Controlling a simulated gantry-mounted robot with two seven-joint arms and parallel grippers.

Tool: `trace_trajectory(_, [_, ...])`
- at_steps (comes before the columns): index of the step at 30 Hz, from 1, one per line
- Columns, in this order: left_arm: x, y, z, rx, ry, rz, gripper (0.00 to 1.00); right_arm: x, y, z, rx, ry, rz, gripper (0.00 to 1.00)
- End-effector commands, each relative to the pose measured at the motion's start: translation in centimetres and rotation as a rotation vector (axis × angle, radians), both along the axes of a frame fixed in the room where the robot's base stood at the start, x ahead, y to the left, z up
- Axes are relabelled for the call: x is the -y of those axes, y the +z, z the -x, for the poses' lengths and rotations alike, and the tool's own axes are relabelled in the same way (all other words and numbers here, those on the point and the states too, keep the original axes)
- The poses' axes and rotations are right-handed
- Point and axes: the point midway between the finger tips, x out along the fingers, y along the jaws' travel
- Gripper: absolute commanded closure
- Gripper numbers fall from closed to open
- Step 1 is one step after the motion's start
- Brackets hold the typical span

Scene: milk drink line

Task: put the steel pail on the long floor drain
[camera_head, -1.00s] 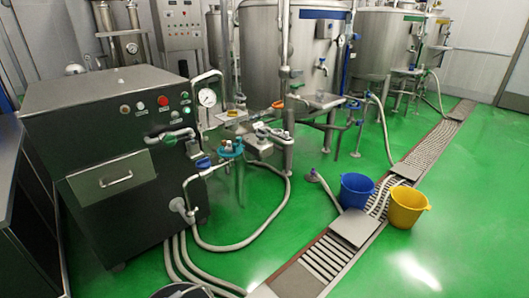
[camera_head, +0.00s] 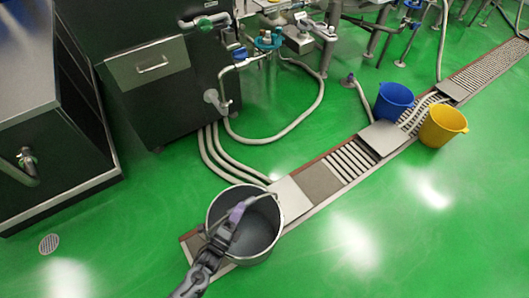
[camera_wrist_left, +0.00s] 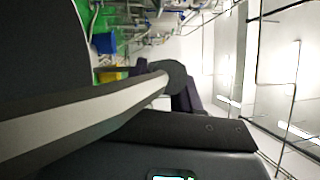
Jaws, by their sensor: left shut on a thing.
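The steel pail (camera_head: 262,240) is a grey open bucket at the lower middle of the head view, appearing upright. My left gripper (camera_head: 236,212) is shut on its raised handle, above the pail's mouth. The long floor drain (camera_head: 345,163) runs diagonally from lower left to upper right. The pail overlaps its near end in the picture; I cannot tell whether its base touches the drain. In the left wrist view a pale band, likely the handle (camera_wrist_left: 90,112), runs up to the dark gripper parts. My right gripper is not in view.
A blue bucket (camera_head: 394,103) and a yellow bucket (camera_head: 443,126) stand by the drain farther right. Hoses (camera_head: 222,160) lie on the floor from the dark machine (camera_head: 150,75) toward the drain. A small round drain (camera_head: 49,243) is at left. Green floor is clear at lower right.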

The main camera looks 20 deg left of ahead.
Motion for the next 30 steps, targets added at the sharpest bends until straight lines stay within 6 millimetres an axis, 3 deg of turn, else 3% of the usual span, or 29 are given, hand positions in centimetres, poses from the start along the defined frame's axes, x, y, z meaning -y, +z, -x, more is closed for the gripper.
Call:
trace_trajectory(1, [-0.1, 0.8, -0.5, 0.022, 0.003, 0.003, 1.0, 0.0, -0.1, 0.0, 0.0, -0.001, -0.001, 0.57])
trace_trajectory(4, [-0.8, 0.3, -0.5, 0.022, 0.003, 0.003, 1.0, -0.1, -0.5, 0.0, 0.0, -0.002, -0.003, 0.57])
trace_trajectory(21, [-8.9, -4.7, -0.4, 0.023, 0.002, 0.002, 1.0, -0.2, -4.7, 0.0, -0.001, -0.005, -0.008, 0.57])
trace_trajectory(30, [-11.2, -5.9, -0.3, 0.022, 0.001, 0.004, 1.0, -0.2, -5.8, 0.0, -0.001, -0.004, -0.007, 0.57])
